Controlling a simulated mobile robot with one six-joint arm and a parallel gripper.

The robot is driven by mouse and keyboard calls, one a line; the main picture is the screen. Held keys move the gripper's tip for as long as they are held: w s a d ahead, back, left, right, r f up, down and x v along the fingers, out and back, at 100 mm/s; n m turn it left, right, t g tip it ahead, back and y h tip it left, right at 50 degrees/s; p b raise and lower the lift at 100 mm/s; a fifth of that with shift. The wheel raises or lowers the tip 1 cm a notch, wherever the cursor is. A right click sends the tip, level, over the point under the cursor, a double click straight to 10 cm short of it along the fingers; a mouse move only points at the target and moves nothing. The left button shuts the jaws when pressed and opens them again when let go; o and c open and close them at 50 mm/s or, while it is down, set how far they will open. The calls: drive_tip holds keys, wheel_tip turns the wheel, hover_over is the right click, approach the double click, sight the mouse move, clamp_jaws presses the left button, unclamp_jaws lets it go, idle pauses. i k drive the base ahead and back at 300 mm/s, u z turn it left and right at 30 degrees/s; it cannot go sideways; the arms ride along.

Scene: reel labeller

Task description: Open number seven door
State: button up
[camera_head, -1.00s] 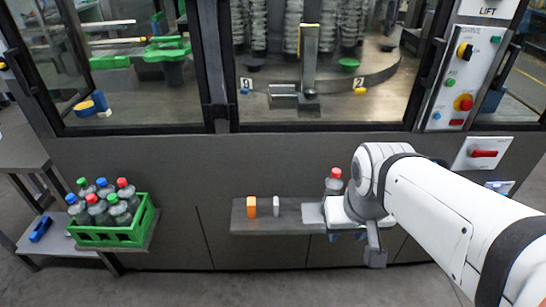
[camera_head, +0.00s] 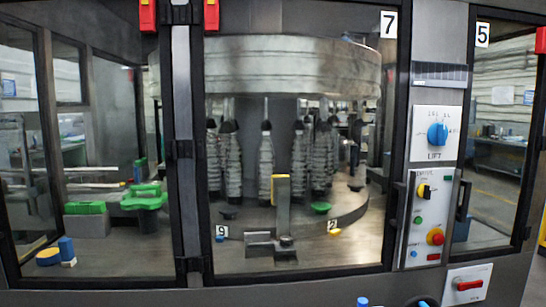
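The number seven door (camera_head: 389,150) is a large glass door in a black frame, with a white "7" label (camera_head: 388,24) at its top right corner. It looks closed. A dark upright handle (camera_head: 394,225) sits on its right frame side. Dark hinge-like fittings (camera_head: 182,150) run along its left side. Through the glass a round carousel with several grey reels shows. My gripper is out of view in the head view.
Right of the door is a control panel (camera_head: 428,215) with a blue lift knob (camera_head: 437,134) above it. The number five door (camera_head: 474,130) stands further right with its own handle (camera_head: 463,201). A red switch (camera_head: 469,284) is below. Small blue items (camera_head: 362,301) show at the bottom edge.

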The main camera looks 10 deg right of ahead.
sight(192, 14)
drive_tip(key=u, duration=0.05)
drive_tip(key=k, duration=1.2)
drive_tip(key=z, duration=0.6)
drive_tip(key=i, duration=1.45)
drive_tip(key=u, duration=0.5)
